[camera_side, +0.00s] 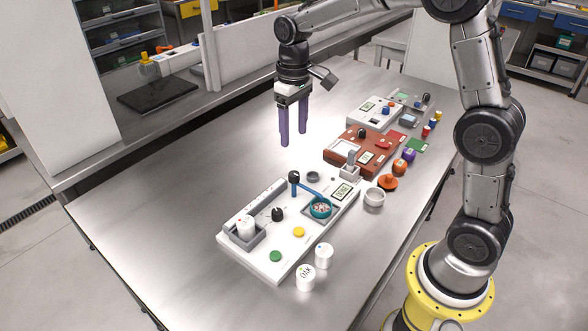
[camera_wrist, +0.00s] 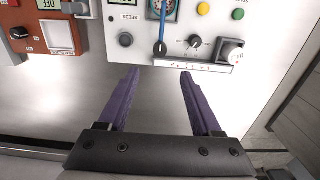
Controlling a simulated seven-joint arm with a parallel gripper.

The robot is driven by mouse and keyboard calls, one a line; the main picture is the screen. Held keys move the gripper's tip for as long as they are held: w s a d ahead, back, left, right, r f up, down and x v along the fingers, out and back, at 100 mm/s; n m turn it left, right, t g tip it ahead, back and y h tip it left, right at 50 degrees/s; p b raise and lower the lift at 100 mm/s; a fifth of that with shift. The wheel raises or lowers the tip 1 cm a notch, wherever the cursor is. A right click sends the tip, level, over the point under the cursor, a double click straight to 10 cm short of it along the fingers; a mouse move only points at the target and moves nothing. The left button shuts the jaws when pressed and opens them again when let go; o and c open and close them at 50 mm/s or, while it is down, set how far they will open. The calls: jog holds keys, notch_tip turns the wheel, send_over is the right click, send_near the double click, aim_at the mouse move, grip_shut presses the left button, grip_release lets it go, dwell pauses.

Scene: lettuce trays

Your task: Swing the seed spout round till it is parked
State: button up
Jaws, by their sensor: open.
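The seed spout (camera_side: 308,189) is a thin blue arm on a short blue post with a dark cap, on the white seeder panel (camera_side: 262,262). Its free end reaches over the teal bowl of seeds (camera_side: 320,210). In the wrist view the spout (camera_wrist: 162,28) runs up from its pivot near the panel edge toward the bowl (camera_wrist: 158,5), which is partly cut off. My gripper (camera_side: 294,139), with purple fingers, is open and empty. It hangs above the bare table behind the panel, apart from the spout. In the wrist view the fingertips (camera_wrist: 161,72) stand short of the pivot.
The panel carries a black knob (camera_side: 278,214), a green button (camera_side: 275,256), a yellow button (camera_side: 299,231) and a white pot (camera_side: 245,228) in a holder. A red-brown unit (camera_side: 340,158) stands behind it to the right. The table left of the panel is clear.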

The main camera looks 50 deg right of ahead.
aim_at(294, 173)
notch_tip(294, 173, down, 12)
jog(key=shift+r, duration=0.1)
jog(key=shift+c, duration=0.3)
grip_shut()
dwell(1.4)
